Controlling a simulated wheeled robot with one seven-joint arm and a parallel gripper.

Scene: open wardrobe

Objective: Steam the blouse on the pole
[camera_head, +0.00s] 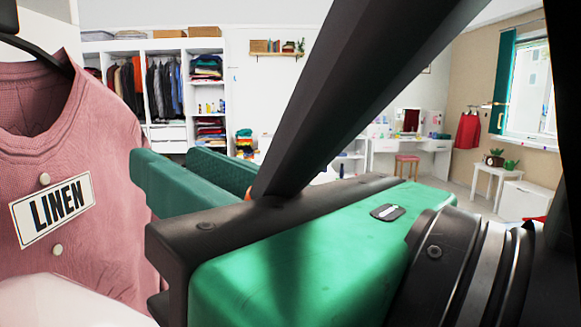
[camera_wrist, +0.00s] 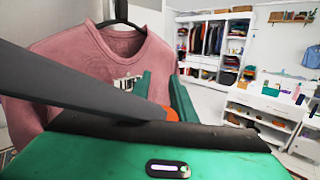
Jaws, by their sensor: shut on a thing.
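The pink blouse (camera_head: 95,140) hangs from a black hanger (camera_head: 38,50) at the left of the head view, with a white LINEN label (camera_head: 52,210) and pale buttons. It also hangs in the wrist view (camera_wrist: 60,55), with the dark hook (camera_wrist: 122,12) above it. The pole itself is not clearly seen. My gripper (camera_wrist: 160,85) has its green fingers pointing at the blouse front. It is shut on a long dark grey bar-like handle (camera_head: 350,85) with an orange part (camera_wrist: 171,113) between the fingers. Whether this is the steamer I cannot tell; no steam shows.
A white smooth shape (camera_head: 60,300) fills the bottom left corner. Far behind stand an open wardrobe (camera_head: 147,90), a dressing table with a pink stool (camera_head: 407,162), a white side table (camera_head: 490,175) and a window. A white cabinet (camera_wrist: 265,105) stands right of the gripper.

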